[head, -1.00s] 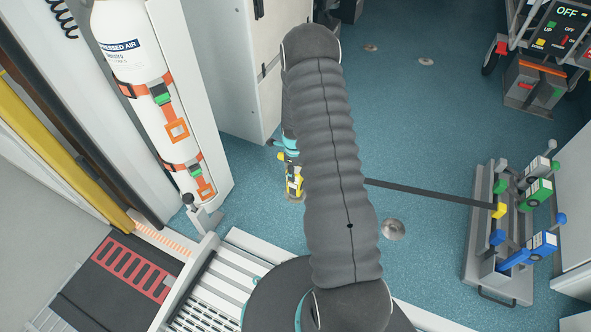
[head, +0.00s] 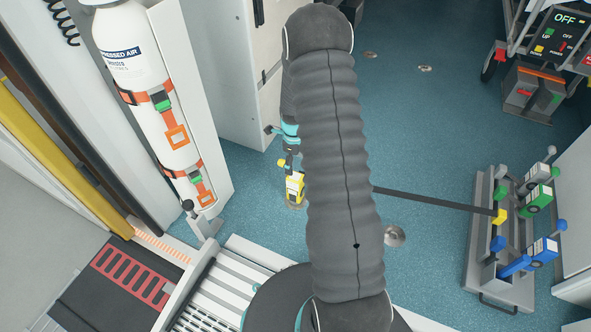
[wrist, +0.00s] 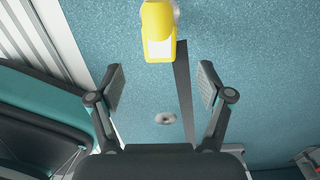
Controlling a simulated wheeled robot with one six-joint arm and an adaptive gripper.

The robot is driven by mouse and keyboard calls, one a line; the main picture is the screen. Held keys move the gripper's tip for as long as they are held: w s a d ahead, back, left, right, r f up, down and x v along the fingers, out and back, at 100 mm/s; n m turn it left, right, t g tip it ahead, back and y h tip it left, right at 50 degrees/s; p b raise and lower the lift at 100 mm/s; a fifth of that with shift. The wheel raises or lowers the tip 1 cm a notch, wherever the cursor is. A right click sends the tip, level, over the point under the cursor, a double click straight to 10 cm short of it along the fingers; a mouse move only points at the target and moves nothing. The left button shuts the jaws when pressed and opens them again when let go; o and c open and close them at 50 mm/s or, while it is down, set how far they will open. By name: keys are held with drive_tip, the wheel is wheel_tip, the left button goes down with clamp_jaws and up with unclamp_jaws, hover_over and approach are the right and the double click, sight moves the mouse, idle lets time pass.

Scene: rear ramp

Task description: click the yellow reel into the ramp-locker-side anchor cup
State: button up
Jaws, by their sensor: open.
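The yellow reel (head: 295,186) with a white label stands upright on the floor over a round metal fitting, just left of my arm in the head view. I cannot tell whether it is locked in. A dark strap (head: 430,199) runs from behind my arm to a yellow piece (head: 499,216) on the rack at right. In the wrist view the reel (wrist: 158,32) is beyond my fingertips, apart from them. My gripper (wrist: 161,88) is open and empty.
Another round anchor cup (head: 394,236) is bare in the floor right of my arm. A rack (head: 482,230) holds green, blue and grey reels. An air cylinder (head: 150,90) and a white locker (head: 228,75) stand at left. The blue floor (head: 430,130) is mostly clear.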

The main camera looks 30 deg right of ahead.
wheel_tip(320, 180, up, 3)
drive_tip(key=shift+r, duration=0.1)
idle(0.6)
